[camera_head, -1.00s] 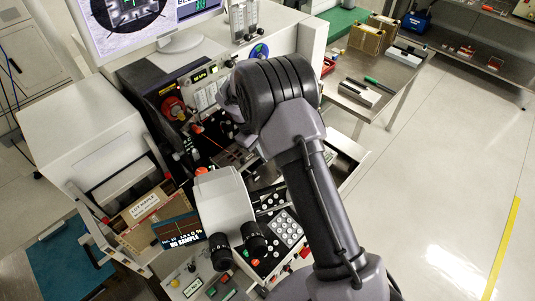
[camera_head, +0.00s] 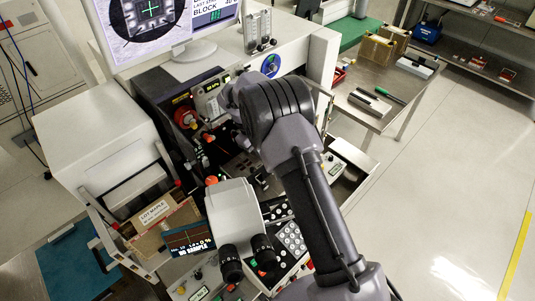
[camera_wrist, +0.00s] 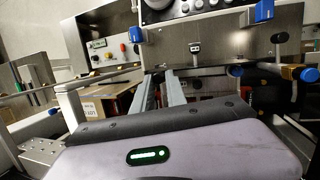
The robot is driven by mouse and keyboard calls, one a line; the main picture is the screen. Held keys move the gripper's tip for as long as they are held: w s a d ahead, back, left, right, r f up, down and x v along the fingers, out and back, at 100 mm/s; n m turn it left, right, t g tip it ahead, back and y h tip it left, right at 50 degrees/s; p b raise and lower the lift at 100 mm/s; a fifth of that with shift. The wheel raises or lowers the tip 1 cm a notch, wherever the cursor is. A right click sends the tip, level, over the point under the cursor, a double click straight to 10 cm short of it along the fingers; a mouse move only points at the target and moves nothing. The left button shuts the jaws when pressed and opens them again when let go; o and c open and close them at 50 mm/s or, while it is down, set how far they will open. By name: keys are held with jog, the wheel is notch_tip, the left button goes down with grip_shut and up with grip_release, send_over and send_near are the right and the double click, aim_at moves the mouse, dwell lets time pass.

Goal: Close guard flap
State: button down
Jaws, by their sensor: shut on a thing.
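In the wrist view a steel panel (camera_wrist: 222,45) with blue end pieces stands ahead of my gripper; I take it for the guard flap, though this is not certain. My gripper (camera_wrist: 170,75) reaches forward with its two grey fingers close together. Their tips end at the panel's lower edge. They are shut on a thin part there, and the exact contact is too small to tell. In the head view my own wrist covers the gripper and the flap.
The white microscope head (camera_head: 235,208) with black eyepieces stands close to the left of my arm. The monitor (camera_head: 150,25) is behind. A cardboard box (camera_wrist: 105,98) lies left of my fingers in the wrist view. A steel side table (camera_head: 372,85) stands right; open floor lies beyond.

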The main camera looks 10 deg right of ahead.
jog(key=shift+s+a+f, duration=0.1)
jog(key=shift+a+f, duration=0.2)
jog(key=shift+f, duration=0.25)
jog(key=c, duration=1.4)
grip_release()
jog(key=shift+a+f, duration=0.15)
jog(key=shift+c, duration=0.2)
jog(key=shift+o, duration=0.2)
jog(key=shift+w+a+f, duration=0.15)
jog(key=shift+w+a, duration=0.05)
jog(key=shift+w, duration=0.3)
jog(key=shift+w+a+f, duration=0.15)
jog(key=shift+w+a, duration=0.05)
jog(key=shift+w, duration=0.25)
jog(key=shift+s+d+r, duration=0.35)
jog(key=shift+s+r, duration=0.05)
jog(key=shift+s, duration=0.05)
jog(key=shift+w+f, duration=0.1)
jog(key=shift+w, duration=0.15)
